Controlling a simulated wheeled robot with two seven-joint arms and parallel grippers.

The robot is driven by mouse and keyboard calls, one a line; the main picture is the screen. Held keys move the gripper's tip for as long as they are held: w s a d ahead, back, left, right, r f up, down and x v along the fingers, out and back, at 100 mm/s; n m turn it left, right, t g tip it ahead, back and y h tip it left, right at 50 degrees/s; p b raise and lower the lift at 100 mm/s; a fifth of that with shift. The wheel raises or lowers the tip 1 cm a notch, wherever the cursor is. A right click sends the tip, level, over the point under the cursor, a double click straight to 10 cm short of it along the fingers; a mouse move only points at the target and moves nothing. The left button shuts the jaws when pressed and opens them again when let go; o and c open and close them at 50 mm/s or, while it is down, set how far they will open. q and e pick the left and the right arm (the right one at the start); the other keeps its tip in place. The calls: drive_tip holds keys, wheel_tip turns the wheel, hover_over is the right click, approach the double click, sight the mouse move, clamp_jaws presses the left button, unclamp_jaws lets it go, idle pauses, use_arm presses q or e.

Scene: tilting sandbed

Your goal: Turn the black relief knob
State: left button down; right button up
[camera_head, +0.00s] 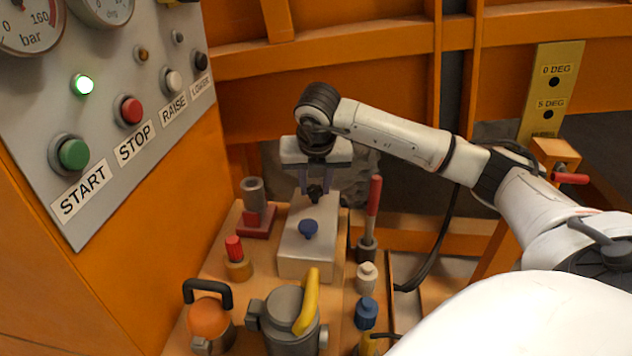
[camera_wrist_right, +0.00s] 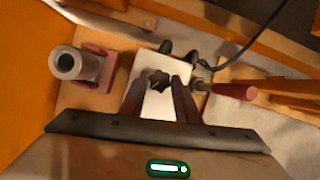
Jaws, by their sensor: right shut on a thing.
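The right wrist view shows the star-shaped knob (camera_wrist_right: 158,80) between the fingertips, above the pale block (camera_wrist_right: 178,68). My left gripper is not in view.
A grey cylinder on a red base (camera_head: 255,208) stands left of the block. A red-handled lever (camera_head: 374,208) rises close on the right. In front are a grey valve with a yellow handle (camera_head: 292,318) and an orange fitting (camera_head: 208,312). A control panel (camera_head: 105,115) stands left.

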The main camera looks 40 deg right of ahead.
drive_tip(key=m, duration=0.2)
drive_tip(key=shift+w+a+r+m+g+h+p, duration=0.1)
drive_tip(key=shift+w+m+g+h+p, duration=0.05)
drive_tip(key=shift+m+g+h+p, duration=0.2)
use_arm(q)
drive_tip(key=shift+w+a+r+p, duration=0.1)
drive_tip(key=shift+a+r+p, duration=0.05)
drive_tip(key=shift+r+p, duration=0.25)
use_arm(e)
drive_tip(key=shift+m+g+h, duration=0.25)
drive_tip(key=shift+m+g, duration=0.4)
drive_tip(key=shift+m, duration=1)
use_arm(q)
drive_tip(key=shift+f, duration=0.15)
use_arm(e)
drive_tip(key=o, duration=0.9)
drive_tip(key=shift+c, duration=0.2)
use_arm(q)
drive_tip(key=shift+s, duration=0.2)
use_arm(e)
drive_tip(key=shift+o, duration=0.8)
use_arm(q)
drive_tip(key=p, duration=0.1)
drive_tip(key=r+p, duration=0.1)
drive_tip(key=p, duration=0.1)
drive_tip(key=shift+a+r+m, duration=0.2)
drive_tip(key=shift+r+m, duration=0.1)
use_arm(e)
drive_tip(key=v, duration=1)
